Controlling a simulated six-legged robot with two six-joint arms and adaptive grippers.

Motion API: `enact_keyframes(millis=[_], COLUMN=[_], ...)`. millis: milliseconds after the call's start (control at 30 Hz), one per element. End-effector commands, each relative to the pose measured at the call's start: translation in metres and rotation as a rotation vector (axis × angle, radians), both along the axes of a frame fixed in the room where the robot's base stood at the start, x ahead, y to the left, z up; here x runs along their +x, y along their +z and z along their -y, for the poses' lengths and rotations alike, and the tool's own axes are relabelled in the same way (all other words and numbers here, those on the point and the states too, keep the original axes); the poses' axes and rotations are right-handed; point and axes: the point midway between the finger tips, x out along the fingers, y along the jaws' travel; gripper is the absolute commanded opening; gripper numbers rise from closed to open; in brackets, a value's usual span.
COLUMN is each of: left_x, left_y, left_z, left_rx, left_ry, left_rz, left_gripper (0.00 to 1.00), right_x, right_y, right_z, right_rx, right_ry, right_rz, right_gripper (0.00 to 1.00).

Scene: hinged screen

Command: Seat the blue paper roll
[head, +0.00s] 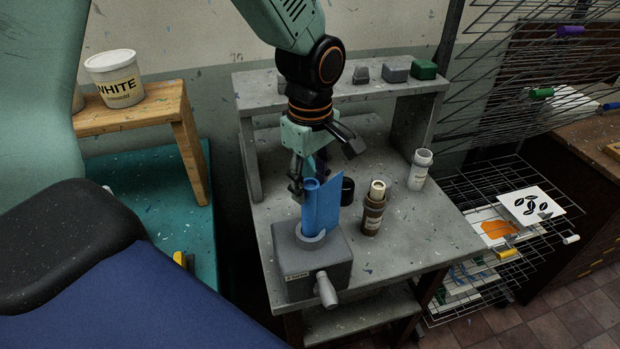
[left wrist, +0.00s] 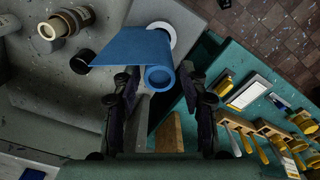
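The blue paper roll (head: 322,205) stands upright with a loose flap of sheet spreading to the right. Its lower end is at the pale round ring (head: 312,239) on top of the grey block (head: 318,263) with a side handle; how deep it sits is hidden. My left gripper (head: 305,185) is at the roll's upper end. In the left wrist view, the open fingers (left wrist: 160,75) are on either side of the roll's top (left wrist: 159,78), with small gaps showing. The pale ring (left wrist: 160,32) shows partly behind the roll. My right gripper is not in view.
A brown bottle (head: 374,208), a black cap (head: 347,191) and a whitish jar (head: 420,169) stand right of the roll on the grey bench (head: 430,235). A raised shelf (head: 380,90) holds small blocks behind. A wire rack (head: 480,185) is at the right.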

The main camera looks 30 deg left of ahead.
Motion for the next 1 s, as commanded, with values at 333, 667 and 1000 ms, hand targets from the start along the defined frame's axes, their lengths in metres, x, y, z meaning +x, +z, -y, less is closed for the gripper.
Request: enact_keyframes(millis=[333, 667, 1000], left_x=[0.000, 0.001, 0.001], left_y=[0.000, 0.032, 0.098], left_z=[0.000, 0.000, 0.000], left_rx=[0.000, 0.001, 0.000], left_ry=[0.000, 0.000, 0.000], left_rz=[0.000, 0.006, 0.004], left_gripper=[0.57, 0.57, 0.57], right_x=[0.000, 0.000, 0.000], right_y=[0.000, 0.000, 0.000], right_z=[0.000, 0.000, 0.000], right_rx=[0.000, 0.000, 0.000], right_ry=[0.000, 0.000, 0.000], right_rz=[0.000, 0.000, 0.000], right_gripper=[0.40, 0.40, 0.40])
